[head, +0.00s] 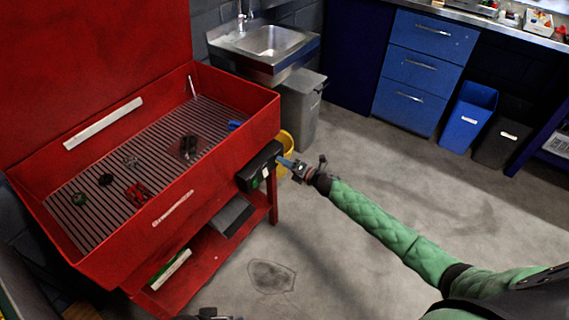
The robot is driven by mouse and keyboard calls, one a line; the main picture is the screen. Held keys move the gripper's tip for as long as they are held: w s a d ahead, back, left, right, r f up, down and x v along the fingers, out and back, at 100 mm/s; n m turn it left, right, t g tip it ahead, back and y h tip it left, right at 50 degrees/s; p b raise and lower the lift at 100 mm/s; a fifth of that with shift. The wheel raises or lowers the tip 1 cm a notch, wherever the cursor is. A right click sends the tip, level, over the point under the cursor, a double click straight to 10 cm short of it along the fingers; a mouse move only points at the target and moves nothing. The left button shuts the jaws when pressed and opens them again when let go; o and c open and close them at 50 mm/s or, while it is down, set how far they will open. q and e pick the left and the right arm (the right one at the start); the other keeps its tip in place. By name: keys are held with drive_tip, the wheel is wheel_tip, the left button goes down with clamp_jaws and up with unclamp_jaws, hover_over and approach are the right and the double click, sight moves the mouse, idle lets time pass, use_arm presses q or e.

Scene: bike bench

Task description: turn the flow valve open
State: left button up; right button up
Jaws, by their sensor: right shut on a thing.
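The washer's lid stands open, with several small parts on its slatted grate (150,165). A yellow bucket (287,143) and a grey bin (302,108) stand behind the valve. A steel sink (268,42) is at the back. The floor to the right is clear.

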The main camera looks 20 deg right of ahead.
use_arm(q)
drive_tip(key=shift+w, duration=0.1)
use_arm(e)
drive_tip(key=shift+w+d, duration=0.1)
drive_tip(key=o, duration=1)
use_arm(q)
drive_tip(key=shift+w+d+r, duration=0.15)
drive_tip(key=shift+w+d, duration=0.1)
drive_tip(key=shift+w, duration=0.05)
use_arm(e)
drive_tip(key=shift+w+f, duration=0.15)
use_arm(q)
drive_tip(key=shift+a, duration=0.1)
drive_tip(key=shift+d+f+h+b, duration=0.3)
drive_tip(key=shift+d+f+b, duration=0.4)
drive_tip(key=shift+d+f, duration=0.35)
use_arm(e)
drive_tip(key=shift+v, duration=3.85)
use_arm(q)
drive_tip(key=shift+a, duration=0.1)
